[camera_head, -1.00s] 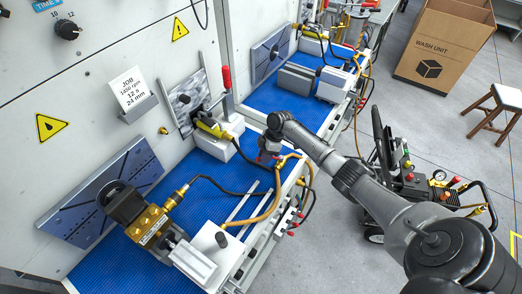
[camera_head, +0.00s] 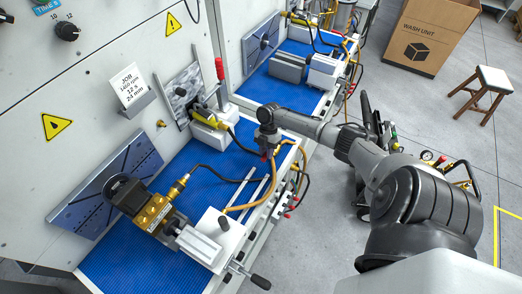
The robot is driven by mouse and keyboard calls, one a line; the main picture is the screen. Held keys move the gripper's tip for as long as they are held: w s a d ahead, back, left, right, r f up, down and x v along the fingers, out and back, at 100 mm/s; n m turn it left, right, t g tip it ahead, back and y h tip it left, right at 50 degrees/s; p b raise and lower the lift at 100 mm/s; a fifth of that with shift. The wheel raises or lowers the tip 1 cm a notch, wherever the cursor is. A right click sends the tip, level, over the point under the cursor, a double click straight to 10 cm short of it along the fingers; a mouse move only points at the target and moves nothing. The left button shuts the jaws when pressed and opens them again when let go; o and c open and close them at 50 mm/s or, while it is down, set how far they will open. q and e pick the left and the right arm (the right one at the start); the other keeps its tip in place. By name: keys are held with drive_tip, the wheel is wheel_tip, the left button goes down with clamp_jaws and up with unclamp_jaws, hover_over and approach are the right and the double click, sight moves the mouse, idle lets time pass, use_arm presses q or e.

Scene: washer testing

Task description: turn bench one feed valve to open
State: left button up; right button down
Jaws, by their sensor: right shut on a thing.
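My right gripper (camera_head: 267,146) points down at the right edge of the near bench (camera_head: 205,168), which has a blue mat. It is shut on a small red part, seemingly the feed valve handle (camera_head: 265,157), of which only a little shows under the fingers. The valve body is mostly hidden, so I cannot tell the handle's angle. A yellow-brown hose (camera_head: 245,206) comes away beside it and curves along the bench. My left gripper is out of view.
A brass pump block (camera_head: 153,212) and a white vise-like block (camera_head: 213,240) stand at the bench's front. A red-handled clamp (camera_head: 220,70) stands at the back. A job card (camera_head: 129,88) stands left. A wheeled pressure washer (camera_head: 430,158) is partly behind my right arm.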

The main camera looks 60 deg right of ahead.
drive_tip(key=shift+s+n, duration=0.2)
drive_tip(key=shift+n, duration=0.1)
idle(0.4)
drive_tip(key=c, duration=0.9)
unclamp_jaws()
drive_tip(key=shift+c, duration=0.2)
drive_tip(key=b+v, duration=0.1)
drive_tip(key=v, duration=1.3)
drive_tip(key=shift+w, duration=0.15)
drive_tip(key=shift+a+f, duration=0.1)
drive_tip(key=shift+a, duration=0.1)
